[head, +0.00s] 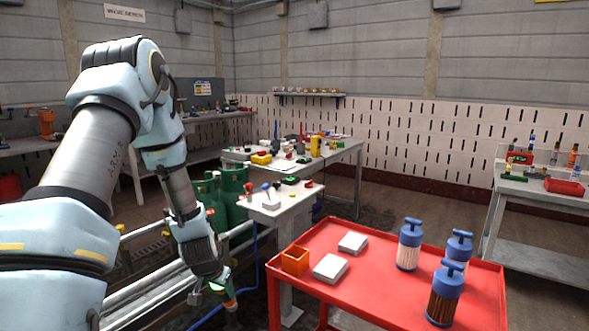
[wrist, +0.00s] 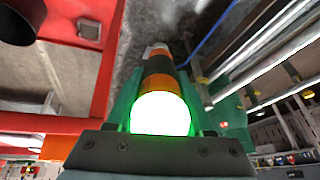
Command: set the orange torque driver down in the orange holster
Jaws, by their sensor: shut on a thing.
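The orange torque driver (wrist: 160,82) shows in the wrist view, with orange and black bands and a brightly glowing end. My gripper (wrist: 160,118) is shut on it, with green fingers on either side. In the head view my gripper (head: 222,286) hangs low at the left of the red cart, outside its edge; only small bits of the driver show there. The orange holster (head: 295,261) is an open-topped box at the cart's left end, to the right of my gripper and apart from it. Its inside is mostly hidden.
The red cart (head: 385,262) also holds two grey-white boxes (head: 330,268) (head: 353,242) near the holster and three blue-capped canisters (head: 410,245) at the right. Conveyor rails (head: 150,290) run left of my gripper. A small control stand (head: 280,206) stands behind the cart.

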